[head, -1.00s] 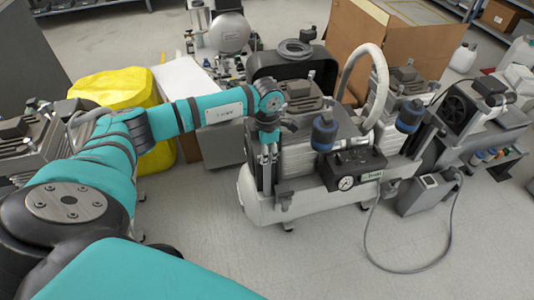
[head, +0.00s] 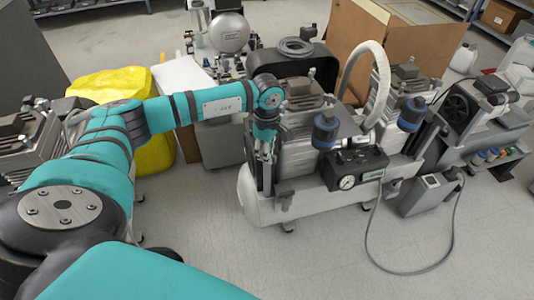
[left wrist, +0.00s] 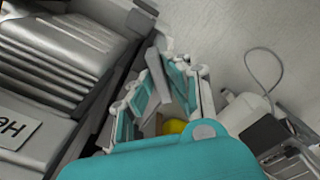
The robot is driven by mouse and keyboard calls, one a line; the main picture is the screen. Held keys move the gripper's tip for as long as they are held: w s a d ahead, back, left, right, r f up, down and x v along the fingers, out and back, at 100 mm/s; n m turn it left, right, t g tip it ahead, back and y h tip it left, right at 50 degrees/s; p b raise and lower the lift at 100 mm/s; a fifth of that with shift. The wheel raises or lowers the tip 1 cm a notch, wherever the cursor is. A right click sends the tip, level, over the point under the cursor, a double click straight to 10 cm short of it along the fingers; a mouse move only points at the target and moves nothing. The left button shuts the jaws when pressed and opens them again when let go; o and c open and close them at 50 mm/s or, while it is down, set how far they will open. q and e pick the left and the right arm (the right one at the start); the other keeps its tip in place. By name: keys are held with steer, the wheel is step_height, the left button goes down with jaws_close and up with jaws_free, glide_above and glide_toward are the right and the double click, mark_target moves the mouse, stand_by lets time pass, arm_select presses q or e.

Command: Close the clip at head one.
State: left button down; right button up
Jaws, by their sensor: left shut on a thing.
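The compressor's near-left head (head: 315,130), silver and finned, sits on the white tank (head: 262,205). In the left wrist view its finned side (left wrist: 60,50) fills the left, with a label (left wrist: 15,130) partly reading "He". My left gripper (head: 265,158) points down beside this head's left end. In the left wrist view its teal-and-grey fingers (left wrist: 165,85) are shut on a narrow grey piece (left wrist: 156,72), which looks like the clip. The fingers hide part of it, and I cannot tell the clip's exact angle. A small yellow patch (left wrist: 174,127) shows between the fingers. My right gripper is out of view.
A black gauge box (head: 353,170) and blue-capped filters (head: 326,130) stand to the right on the compressor. A grey cable (head: 410,270) loops on the floor. A yellow covered bin (head: 150,150) stands behind my left arm.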

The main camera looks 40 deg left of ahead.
arm_select(q)
steer(key=m, duration=0.3)
steer(key=shift+b, duration=0.3)
steer(key=m+b, duration=0.1)
steer(key=m, duration=0.5)
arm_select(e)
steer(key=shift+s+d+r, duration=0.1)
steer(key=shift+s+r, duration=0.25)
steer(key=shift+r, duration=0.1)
arm_select(q)
steer(key=shift+m, duration=0.3)
steer(key=c, duration=1.3)
jaws_free()
steer(key=shift+c, duration=0.2)
step_height(320, 180, up, 12)
